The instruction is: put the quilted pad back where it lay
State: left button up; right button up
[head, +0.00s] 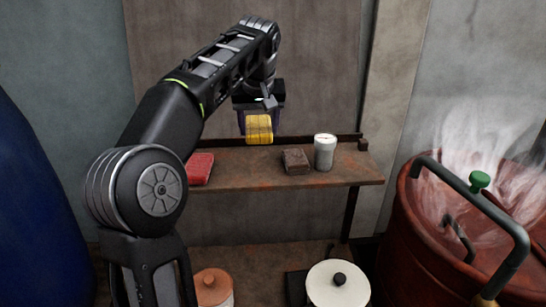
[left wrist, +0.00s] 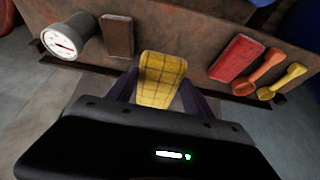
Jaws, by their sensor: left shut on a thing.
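The quilted pad (head: 259,129) is yellow with a grid of dark stitch lines. My left gripper (head: 259,112) is shut on it and holds it up near the back of the rusty brown shelf (head: 335,173). In the left wrist view the pad (left wrist: 161,80) sits between the two dark fingers. It shows in front of a bare stretch of shelf between a dark brown block and a red block. I cannot tell whether the pad touches the shelf. My right gripper is not in view.
On the shelf are the red block (head: 200,168), the brown block (head: 296,161) and a white-topped gauge (head: 325,151). Orange and yellow scoops (left wrist: 284,82) lie beyond the red block. A steaming red vat (head: 435,240) stands right; lidded pots (head: 338,285) stand below.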

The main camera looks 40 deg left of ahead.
pick_arm(q)
jog(key=shift+s+r, duration=0.1)
jog(key=shift+s, duration=0.15)
notch_tip(320, 180, down, 6)
jog(key=shift+w+r, duration=0.1)
dwell(0.4)
notch_tip(320, 180, down, 4)
jog(key=shift+r+p, duration=0.1)
jog(key=shift+p, duration=0.3)
jog(key=shift+f, duration=0.2)
jog(key=shift+f, duration=0.1)
